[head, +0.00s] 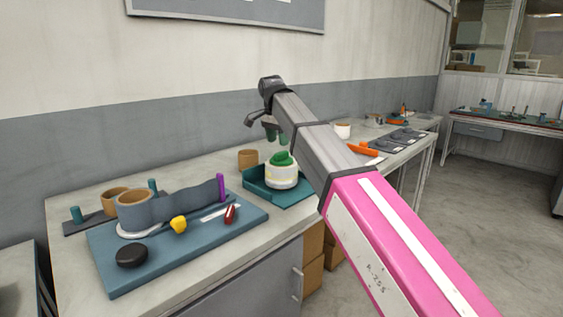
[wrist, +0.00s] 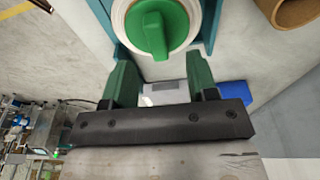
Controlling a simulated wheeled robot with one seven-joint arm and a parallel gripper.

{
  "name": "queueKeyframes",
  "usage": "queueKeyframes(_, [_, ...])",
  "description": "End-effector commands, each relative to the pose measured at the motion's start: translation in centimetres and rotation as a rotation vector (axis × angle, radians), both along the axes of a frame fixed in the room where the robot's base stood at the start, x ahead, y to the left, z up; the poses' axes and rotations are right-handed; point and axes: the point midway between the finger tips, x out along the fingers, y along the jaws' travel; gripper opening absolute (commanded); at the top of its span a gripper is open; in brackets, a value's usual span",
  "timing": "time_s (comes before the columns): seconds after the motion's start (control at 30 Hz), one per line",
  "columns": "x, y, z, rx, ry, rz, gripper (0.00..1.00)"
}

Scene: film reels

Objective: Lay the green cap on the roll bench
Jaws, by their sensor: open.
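The green cap (head: 283,158) sits on top of a white round container (head: 281,176), which stands in a teal tray (head: 254,187). In the wrist view the green cap (wrist: 157,27) shows from above, with a raised bar grip across it. My gripper (head: 274,138) is above and near the cap. In the wrist view my gripper's two green fingers (wrist: 161,75) are apart, with nothing between them, and the cap lies just beyond their tips. The roll bench is probably the blue board (head: 190,248) at the left, which carries a roll with a grey strip (head: 175,205).
On the board are a black puck (head: 131,256), a yellow piece (head: 179,224) and a red piece (head: 230,214). A brown roll (head: 248,159) stands behind the tray. Orange and dark items lie further right. The board's front strip has some bare room.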

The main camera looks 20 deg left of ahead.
Motion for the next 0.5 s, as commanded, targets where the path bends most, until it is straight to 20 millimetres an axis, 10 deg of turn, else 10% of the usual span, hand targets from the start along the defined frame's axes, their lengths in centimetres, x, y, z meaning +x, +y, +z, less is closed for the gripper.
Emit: queueKeyframes(0.5, [0.8,-1.0,-5.2,0.0,0.001,0.0,0.53])
